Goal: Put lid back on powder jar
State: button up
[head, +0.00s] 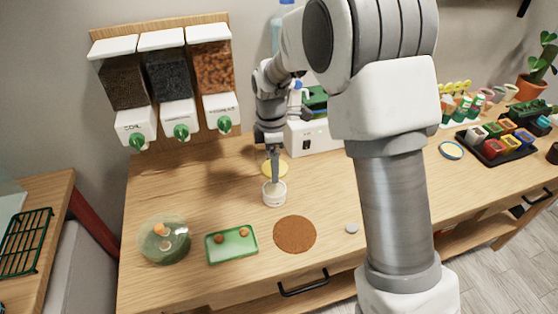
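A small white jar (274,197) stands upright on the wooden counter, left of the middle. My gripper (274,179) points straight down right over its mouth. The fingertips meet or overlap the jar's top in this view, and I cannot tell whether they touch it or reach inside. The fingers look close together, seen edge-on, so their opening and anything between them are hidden. A small grey-white disc (351,228), possibly the lid, lies flat on the counter to the right of the jar. A yellow round piece (275,168) lies behind the fingers.
A brown round mat (295,234), a green tray (231,245) with small round items and a glass bowl (164,238) lie in front and left. Wall dispensers (180,115) hang at back left. A white machine (311,136) stands behind. Pots in a black tray (495,152) stand at right.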

jog(key=shift+a+f, duration=0.15)
jog(key=shift+f, duration=0.05)
jog(key=shift+f+b, duration=2.2)
jog(key=shift+f, duration=0.85)
jog(key=shift+f, duration=0.15)
jog(key=o, duration=1.1)
jog(key=shift+r+p, duration=2.55)
jog(key=shift+r, duration=1)
